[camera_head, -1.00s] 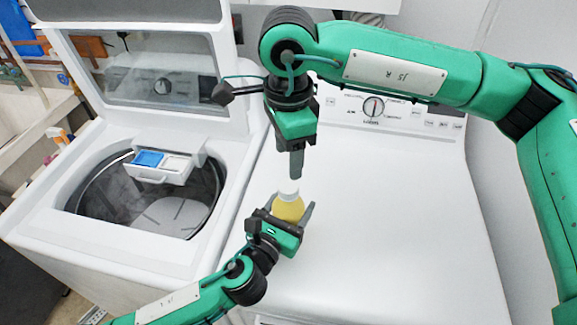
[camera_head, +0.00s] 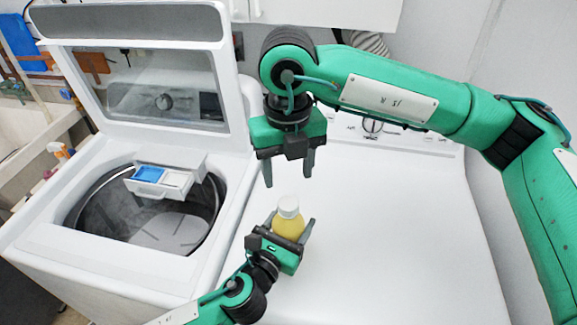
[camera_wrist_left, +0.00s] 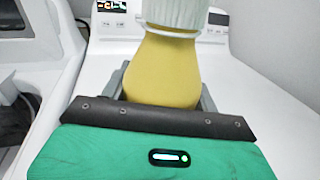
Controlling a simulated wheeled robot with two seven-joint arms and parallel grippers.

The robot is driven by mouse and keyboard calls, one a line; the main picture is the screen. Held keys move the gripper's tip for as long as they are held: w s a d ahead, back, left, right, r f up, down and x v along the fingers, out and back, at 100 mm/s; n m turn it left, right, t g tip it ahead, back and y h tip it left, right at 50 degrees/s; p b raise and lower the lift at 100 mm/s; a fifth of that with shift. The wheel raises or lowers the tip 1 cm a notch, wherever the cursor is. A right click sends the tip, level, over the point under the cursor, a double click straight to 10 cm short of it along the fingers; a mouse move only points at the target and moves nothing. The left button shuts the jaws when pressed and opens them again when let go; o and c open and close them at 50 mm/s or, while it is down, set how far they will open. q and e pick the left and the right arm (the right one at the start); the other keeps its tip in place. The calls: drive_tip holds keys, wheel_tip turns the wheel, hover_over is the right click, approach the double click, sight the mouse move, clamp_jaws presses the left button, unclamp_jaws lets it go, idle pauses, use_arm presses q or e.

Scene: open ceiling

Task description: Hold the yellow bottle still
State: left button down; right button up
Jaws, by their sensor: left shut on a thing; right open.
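A yellow bottle (camera_head: 287,222) with a white cap stands upright over the white dryer top in the head view. My left gripper (camera_head: 291,226) is shut on it, with one finger on each side of its body. In the left wrist view the bottle (camera_wrist_left: 165,68) fills the middle, between the grey fingers (camera_wrist_left: 162,88), and its ribbed white cap is cut off at the top. My right gripper (camera_head: 289,172) is open and empty, pointing down just above the cap and apart from it.
The dryer top (camera_head: 400,240) is clear to the right of the bottle. On the left stands an open washer (camera_head: 75,240) with its lid (camera_head: 140,85) raised and a blue and white detergent drawer (camera_head: 160,180). A control knob (camera_head: 373,126) sits behind my right arm.

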sight(288, 202)
drive_tip(key=m, duration=0.4)
drive_tip(key=shift+m, duration=0.4)
drive_tip(key=m, duration=0.5)
drive_tip(key=shift+m, duration=0.3)
drive_tip(key=shift+f, duration=4)
